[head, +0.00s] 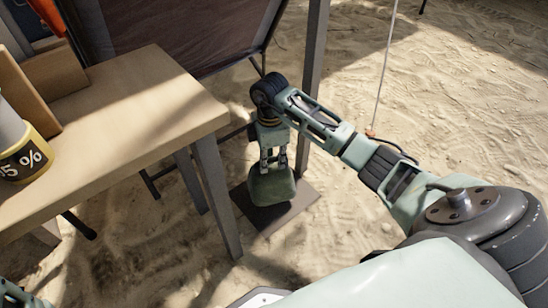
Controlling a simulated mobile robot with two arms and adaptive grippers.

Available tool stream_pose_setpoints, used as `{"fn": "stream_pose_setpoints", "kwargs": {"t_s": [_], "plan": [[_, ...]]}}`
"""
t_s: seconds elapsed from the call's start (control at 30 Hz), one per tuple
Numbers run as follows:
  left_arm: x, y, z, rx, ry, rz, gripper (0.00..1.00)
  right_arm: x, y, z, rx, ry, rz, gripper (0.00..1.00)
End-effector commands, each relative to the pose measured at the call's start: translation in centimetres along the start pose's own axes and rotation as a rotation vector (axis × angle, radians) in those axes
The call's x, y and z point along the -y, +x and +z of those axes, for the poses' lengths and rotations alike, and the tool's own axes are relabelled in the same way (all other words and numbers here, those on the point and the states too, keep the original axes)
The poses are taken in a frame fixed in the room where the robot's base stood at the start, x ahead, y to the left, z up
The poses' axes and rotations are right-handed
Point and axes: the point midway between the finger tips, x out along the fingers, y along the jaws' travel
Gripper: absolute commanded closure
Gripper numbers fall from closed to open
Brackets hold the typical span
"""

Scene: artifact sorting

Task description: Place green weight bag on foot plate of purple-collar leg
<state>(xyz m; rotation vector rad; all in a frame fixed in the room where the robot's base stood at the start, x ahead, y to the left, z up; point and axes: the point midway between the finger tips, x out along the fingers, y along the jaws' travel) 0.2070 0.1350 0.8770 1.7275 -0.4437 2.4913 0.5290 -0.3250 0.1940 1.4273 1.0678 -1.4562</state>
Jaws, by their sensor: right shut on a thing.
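The green weight bag (270,190) hangs upright below my right gripper (274,160), whose fingers are shut on its top. The bag is over the dark square foot plate (297,203), covering its middle; I cannot tell whether its underside touches the plate. A grey leg (313,75) of the canopy frame rises behind my right arm from near the plate. No purple collar shows on the visible part of this leg. Only a small pale green piece of my left arm shows at the lower left corner; its fingers are not visible.
A wooden table (140,110) with grey legs stands left of the bag, close to it. A container marked with a percent sign (27,150) sits at its left edge. A dark fabric panel (185,35) is behind. A thin rope (384,70) runs down to open sand at right.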

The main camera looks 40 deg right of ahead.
Motion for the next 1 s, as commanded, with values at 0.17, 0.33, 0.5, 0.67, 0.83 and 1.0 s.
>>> {"fn": "stream_pose_setpoints", "kwargs": {"t_s": [0.17,0.33,0.5,0.67,0.83,1.0], "plan": [[-0.4,-2.0,-0.7,-0.001,0.0,0.0,0.6,-0.2,2.0,-0.1,-0.003,0.0,0.006,1.0],[-0.7,-3.1,-1.1,-0.001,0.0,0.001,0.6,-0.2,3.2,-0.1,-0.004,0.0,0.007,1.0],[-0.6,-3.0,-1.0,0.0,0.0,0.001,0.6,-0.3,3.1,-0.1,-0.004,0.0,0.007,1.0],[-0.6,-2.9,-1.0,0.0,0.0,0.001,0.6,-0.3,3.1,-0.1,-0.004,0.0,0.007,1.0],[-0.6,-3.0,-1.0,0.0,0.0,0.001,0.6,0.0,3.7,0.0,0.0,-0.001,-0.001,0.81],[-0.6,-3.0,-1.0,0.0,0.0,0.001,0.6,0.0,3.7,0.0,0.0,0.0,-0.001,0.68]]}}
